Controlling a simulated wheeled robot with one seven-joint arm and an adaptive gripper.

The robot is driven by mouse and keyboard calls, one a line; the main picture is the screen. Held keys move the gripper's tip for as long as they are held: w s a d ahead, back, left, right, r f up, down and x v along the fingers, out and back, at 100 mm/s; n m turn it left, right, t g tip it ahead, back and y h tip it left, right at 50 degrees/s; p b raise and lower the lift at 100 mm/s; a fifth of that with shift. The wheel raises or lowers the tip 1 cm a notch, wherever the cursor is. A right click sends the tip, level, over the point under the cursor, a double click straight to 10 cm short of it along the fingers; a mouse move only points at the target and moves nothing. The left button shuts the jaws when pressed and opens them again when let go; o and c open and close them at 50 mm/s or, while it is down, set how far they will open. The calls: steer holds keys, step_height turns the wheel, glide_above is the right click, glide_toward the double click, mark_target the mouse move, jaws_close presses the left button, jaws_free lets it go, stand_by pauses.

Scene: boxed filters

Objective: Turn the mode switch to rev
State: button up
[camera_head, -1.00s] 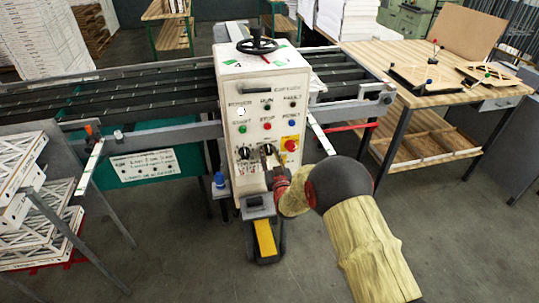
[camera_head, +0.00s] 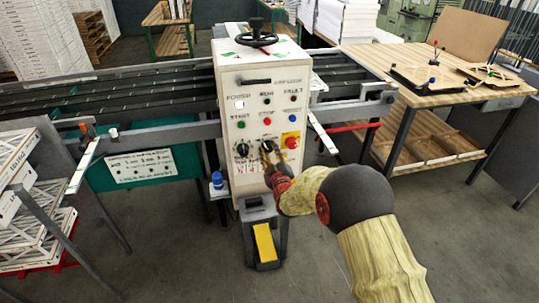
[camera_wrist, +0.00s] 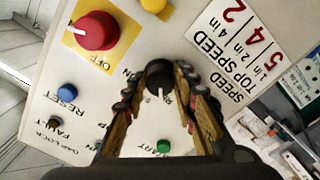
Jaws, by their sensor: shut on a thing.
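The mode switch is a black round knob with a white pointer line (camera_wrist: 159,76) on the cream control panel (camera_head: 258,88). In the wrist view, which shows the panel upside down, its pointer runs down the picture, toward the panel's top. My gripper (camera_head: 268,150) is at this knob, and in the wrist view its two fingers (camera_wrist: 160,92) flank it and are shut on it. The lettering around the knob is partly hidden by the fingers, so I cannot read the rev mark.
A red emergency button on a yellow plate (camera_wrist: 97,30) sits close beside the switch. Another black knob (camera_head: 242,150) is to its left in the head view. The green start (camera_wrist: 163,146) and blue reset (camera_wrist: 67,92) buttons are near. A handwheel (camera_head: 257,39) tops the panel.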

steer(key=shift+n, duration=0.5)
steer(key=o, duration=1.2)
steer(key=shift+s, duration=0.1)
steer(key=shift+v, duration=5.9)
